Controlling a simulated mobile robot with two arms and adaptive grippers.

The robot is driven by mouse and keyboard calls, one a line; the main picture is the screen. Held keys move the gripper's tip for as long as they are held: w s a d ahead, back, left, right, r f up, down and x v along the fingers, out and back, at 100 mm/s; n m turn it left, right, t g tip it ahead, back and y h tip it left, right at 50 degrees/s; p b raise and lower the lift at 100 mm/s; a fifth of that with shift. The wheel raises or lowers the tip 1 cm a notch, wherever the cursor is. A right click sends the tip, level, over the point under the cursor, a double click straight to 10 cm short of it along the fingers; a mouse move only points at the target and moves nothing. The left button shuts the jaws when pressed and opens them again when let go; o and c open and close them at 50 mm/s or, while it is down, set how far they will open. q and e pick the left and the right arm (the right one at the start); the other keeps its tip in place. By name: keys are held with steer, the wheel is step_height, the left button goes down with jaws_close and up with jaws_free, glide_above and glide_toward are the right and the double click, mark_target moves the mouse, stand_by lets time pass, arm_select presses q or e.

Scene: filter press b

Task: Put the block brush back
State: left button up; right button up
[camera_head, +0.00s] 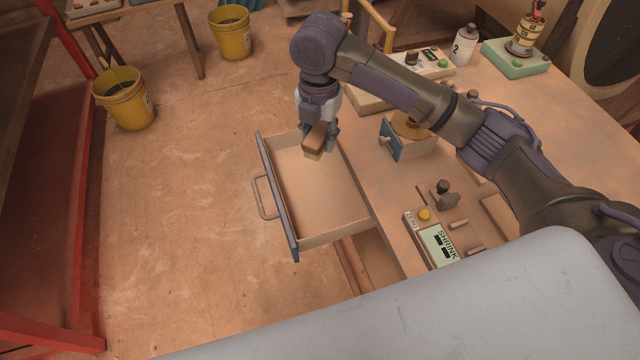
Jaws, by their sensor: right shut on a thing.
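The block brush (314,141) is a small brown wooden block with a paler underside. My right gripper (321,128) points down and is shut on it. It holds the brush over the far part of an open drawer (283,205). The drawer has a blue-grey front with a handle and a bare, pale inside. I cannot tell whether the brush touches the drawer floor. My left gripper is out of view.
The workbench (385,190) carries a small box with a blue front (405,140), a SHRINK panel (438,243), a white bottle (464,46) and a green-based device (516,58). Yellow buckets (124,103) stand on the floor at left, near a red frame (75,200).

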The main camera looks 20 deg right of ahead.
glide_above(320, 188)
step_height(320, 188, down, 10)
steer(key=shift+f, duration=0.2)
steer(key=shift+f+b, duration=0.35)
steer(key=shift+f, duration=2.35)
steer(key=shift+f, duration=0.1)
steer(key=o, duration=1.1)
step_height(320, 188, up, 12)
steer(key=shift+r+p, duration=0.15)
steer(key=shift+p, duration=0.2)
